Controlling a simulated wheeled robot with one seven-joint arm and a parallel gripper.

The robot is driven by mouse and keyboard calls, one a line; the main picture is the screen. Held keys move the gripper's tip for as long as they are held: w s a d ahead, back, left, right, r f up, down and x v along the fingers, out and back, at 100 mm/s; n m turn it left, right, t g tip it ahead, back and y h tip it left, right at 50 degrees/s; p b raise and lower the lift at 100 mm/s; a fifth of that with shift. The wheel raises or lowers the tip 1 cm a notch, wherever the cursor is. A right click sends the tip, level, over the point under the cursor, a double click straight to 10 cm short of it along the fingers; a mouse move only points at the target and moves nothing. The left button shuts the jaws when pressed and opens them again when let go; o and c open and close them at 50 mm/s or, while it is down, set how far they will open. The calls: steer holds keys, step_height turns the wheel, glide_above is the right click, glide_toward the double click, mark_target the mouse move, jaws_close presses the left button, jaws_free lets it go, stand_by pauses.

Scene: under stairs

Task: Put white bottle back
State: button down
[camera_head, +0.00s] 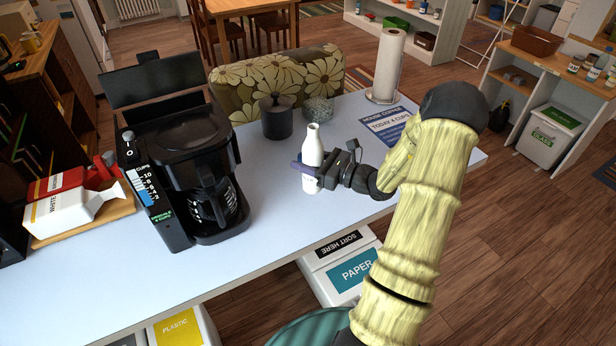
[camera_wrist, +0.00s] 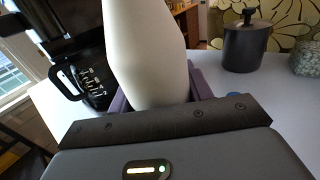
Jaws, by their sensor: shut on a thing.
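The white bottle (camera_head: 312,142) is upright over the pale tabletop, to the right of the coffee maker. My gripper (camera_head: 310,170) reaches in from the right and is shut around the bottle's lower body. In the wrist view the bottle (camera_wrist: 146,50) stands between my gripper's purple fingers (camera_wrist: 158,92) and fills the middle of the picture. Its base is hidden in the wrist view by the gripper body. I cannot tell whether the base touches the table.
The black coffee maker (camera_head: 180,150) with its carafe stands left. A dark lidded pot (camera_head: 277,118) and a mesh bowl (camera_head: 318,110) stand behind the bottle. A wooden tray (camera_head: 85,222) holds cartons at the far left.

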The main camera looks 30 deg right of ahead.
steer(key=shift+f, duration=0.6)
steer(key=shift+f+p, duration=0.35)
steer(key=shift+f, duration=1.75)
steer(key=shift+f, duration=0.15)
steer(key=c, duration=0.6)
jaws_free()
steer(key=b+v, duration=0.2)
steer(key=v, duration=1)
steer(key=shift+b, duration=0.3)
